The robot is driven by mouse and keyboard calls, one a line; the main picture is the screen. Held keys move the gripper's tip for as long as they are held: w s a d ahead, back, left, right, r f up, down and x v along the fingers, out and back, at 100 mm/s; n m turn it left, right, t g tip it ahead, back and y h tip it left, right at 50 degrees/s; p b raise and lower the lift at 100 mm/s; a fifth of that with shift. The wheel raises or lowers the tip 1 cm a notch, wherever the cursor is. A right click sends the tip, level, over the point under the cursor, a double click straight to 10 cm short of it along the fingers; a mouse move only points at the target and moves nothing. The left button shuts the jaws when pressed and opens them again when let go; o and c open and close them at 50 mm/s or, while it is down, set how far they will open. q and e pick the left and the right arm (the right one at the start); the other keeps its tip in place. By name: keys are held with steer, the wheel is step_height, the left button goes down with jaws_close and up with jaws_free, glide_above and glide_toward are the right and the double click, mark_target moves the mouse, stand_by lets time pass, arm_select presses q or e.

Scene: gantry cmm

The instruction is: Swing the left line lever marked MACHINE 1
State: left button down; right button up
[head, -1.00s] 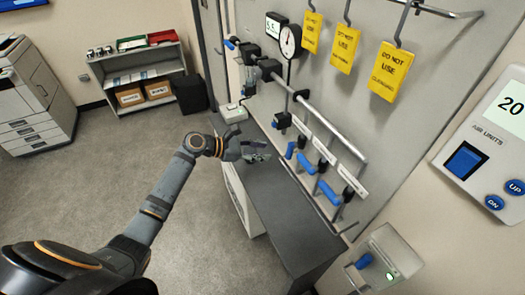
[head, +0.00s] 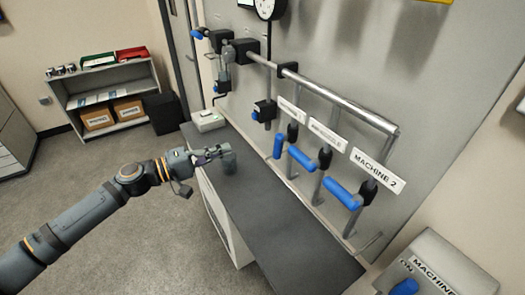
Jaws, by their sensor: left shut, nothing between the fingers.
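Three levers with blue handles hang from the pipe on the wall panel: a left one (head: 277,147), a middle one (head: 302,158) and a right one (head: 342,193). The right lever's tag (head: 377,170) reads MACHINE 2. The left tag (head: 291,112) and the middle tag (head: 326,137) are too small to read surely. My left gripper (head: 229,153) is shut and empty. It is over the dark counter, to the left of the left lever and apart from it. My right gripper is not in view.
The dark counter (head: 252,207) runs below the levers, its top mostly clear. A pale box (head: 208,121) sits at its far end. A valve with a blue knob (head: 264,112) and a gauge (head: 268,5) are on the panel. A grey control box (head: 435,262) is at lower right.

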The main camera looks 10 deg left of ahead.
mark_target(279, 146)
arm_select(q)
steer(key=w+d+p, duration=0.4)
steer(key=d+p, duration=0.1)
steer(key=d, duration=0.5)
steer(key=shift+w+d+f, duration=0.3)
steer(key=shift+s+d+f+n+b, duration=0.3)
steer(key=shift+s+d+n, duration=0.05)
steer(key=shift+d+n, duration=0.05)
